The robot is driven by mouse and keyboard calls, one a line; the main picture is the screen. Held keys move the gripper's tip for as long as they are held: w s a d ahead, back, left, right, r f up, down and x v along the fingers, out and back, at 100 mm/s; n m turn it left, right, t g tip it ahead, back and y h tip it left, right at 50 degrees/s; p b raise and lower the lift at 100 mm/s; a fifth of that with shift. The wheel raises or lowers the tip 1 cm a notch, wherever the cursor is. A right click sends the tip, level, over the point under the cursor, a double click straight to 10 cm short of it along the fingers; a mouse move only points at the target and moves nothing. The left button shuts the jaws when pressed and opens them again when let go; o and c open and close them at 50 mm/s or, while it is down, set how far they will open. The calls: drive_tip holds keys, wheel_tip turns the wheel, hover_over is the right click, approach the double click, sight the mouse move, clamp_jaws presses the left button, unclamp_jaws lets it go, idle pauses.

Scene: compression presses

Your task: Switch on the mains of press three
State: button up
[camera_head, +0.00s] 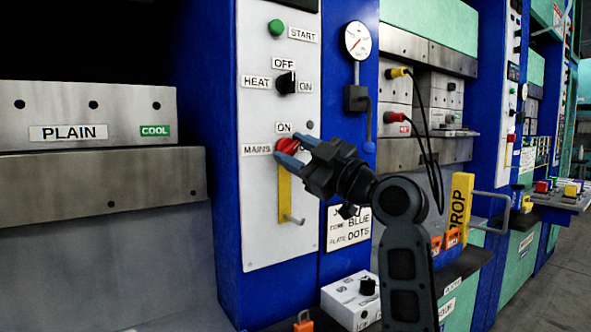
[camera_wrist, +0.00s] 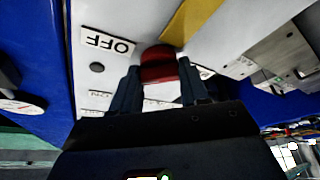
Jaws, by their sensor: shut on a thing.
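The red mains switch (camera_head: 287,145) is on the white control panel (camera_head: 256,215), beside the MAINS label (camera_head: 257,149) and under an ON label (camera_head: 284,127). Its red handle (camera_wrist: 160,66) also shows in the wrist view, with an upside-down OFF label (camera_wrist: 107,43) to its left. My gripper (camera_head: 287,153) is shut on the red handle, one blue-grey finger on each side. The fingers hide part of the handle in the head view, and I cannot tell its exact angle. I see no press number on this panel.
The black HEAT knob (camera_head: 286,82) and green START button (camera_head: 276,28) are above. A gauge (camera_head: 358,40) is at right. A white box (camera_head: 352,298) stands below.

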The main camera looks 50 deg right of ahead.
drive_tip(key=n+y+b, duration=0.1)
drive_tip(key=n, duration=0.2)
drive_tip(key=n+g+y+b, duration=0.1)
drive_tip(key=n+b, duration=0.1)
drive_tip(key=n, duration=0.1)
drive_tip(key=shift+d+n+g, duration=0.15)
drive_tip(key=shift+n+g, duration=0.15)
drive_tip(key=shift+r+n+g+y+b, duration=0.15)
drive_tip(key=shift+n+g+b, duration=0.3)
drive_tip(key=shift+n, duration=0.7)
drive_tip(key=shift+n+g+y+b, duration=0.15)
drive_tip(key=shift+n+g+b, duration=0.3)
drive_tip(key=shift+n, duration=0.7)
drive_tip(key=o, duration=1.1)
drive_tip(key=shift+c, duration=0.2)
drive_tip(key=s, duration=0.7)
drive_tip(key=shift+s+d, duration=0.35)
drive_tip(key=shift+s, duration=0.05)
